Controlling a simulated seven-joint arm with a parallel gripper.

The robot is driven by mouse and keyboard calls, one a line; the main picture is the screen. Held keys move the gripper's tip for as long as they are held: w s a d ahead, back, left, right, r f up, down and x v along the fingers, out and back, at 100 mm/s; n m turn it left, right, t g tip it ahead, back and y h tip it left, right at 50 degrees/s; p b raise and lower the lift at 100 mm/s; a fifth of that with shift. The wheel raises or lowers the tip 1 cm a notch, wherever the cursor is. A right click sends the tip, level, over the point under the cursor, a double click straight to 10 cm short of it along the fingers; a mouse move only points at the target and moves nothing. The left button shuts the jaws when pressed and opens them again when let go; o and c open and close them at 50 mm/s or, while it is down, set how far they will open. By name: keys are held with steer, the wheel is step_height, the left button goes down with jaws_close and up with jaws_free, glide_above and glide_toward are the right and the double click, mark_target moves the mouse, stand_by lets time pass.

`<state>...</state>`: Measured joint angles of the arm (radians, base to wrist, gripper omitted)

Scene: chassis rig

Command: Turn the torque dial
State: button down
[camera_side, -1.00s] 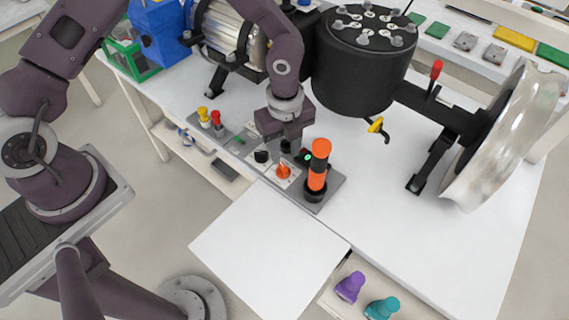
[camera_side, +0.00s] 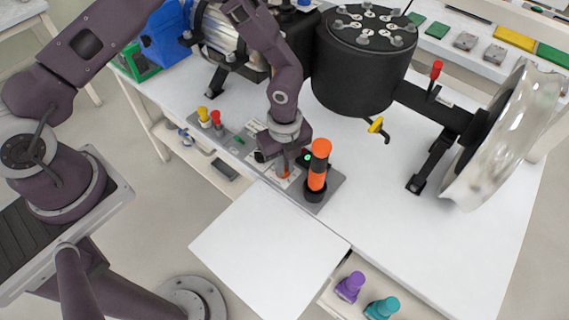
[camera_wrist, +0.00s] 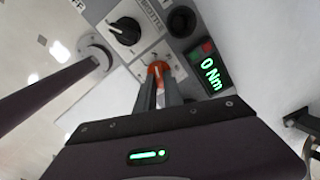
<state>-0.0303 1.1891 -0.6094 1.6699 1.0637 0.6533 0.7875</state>
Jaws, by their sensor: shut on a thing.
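The torque dial appears to be the small orange knob (camera_wrist: 158,69) on a white plate beside a black display (camera_wrist: 213,74) that reads "0 Nm" in green. In the side view the orange dial (camera_side: 283,175) is partly covered by my gripper (camera_side: 286,170). In the wrist view my gripper (camera_wrist: 158,86) points at the orange dial, with its two fingers close together and their tips on it. The gripper is shut on the dial. The dial's pointer mark is hard to make out.
A black knob (camera_wrist: 126,30) sits beside the dial. An orange-and-black upright cylinder (camera_side: 318,170) stands close to the right of my gripper. Yellow (camera_side: 204,117) and red (camera_side: 216,119) knobs are to the left. A large black drum (camera_side: 355,70) stands behind. The white front panel is clear.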

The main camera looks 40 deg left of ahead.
steer(key=shift+w+n, duration=0.1)
steer(key=shift+n, duration=0.2)
steer(key=n, duration=0.4)
steer(key=shift+w, duration=0.1)
steer(key=shift+w+n, duration=0.1)
steer(key=shift+n, duration=2)
steer(key=c, duration=1.5)
jaws_free()
steer(key=shift+o, duration=0.2)
step_height(320, 180, up, 7)
steer(key=shift+r, duration=0.1)
steer(key=shift+r, duration=0.1)
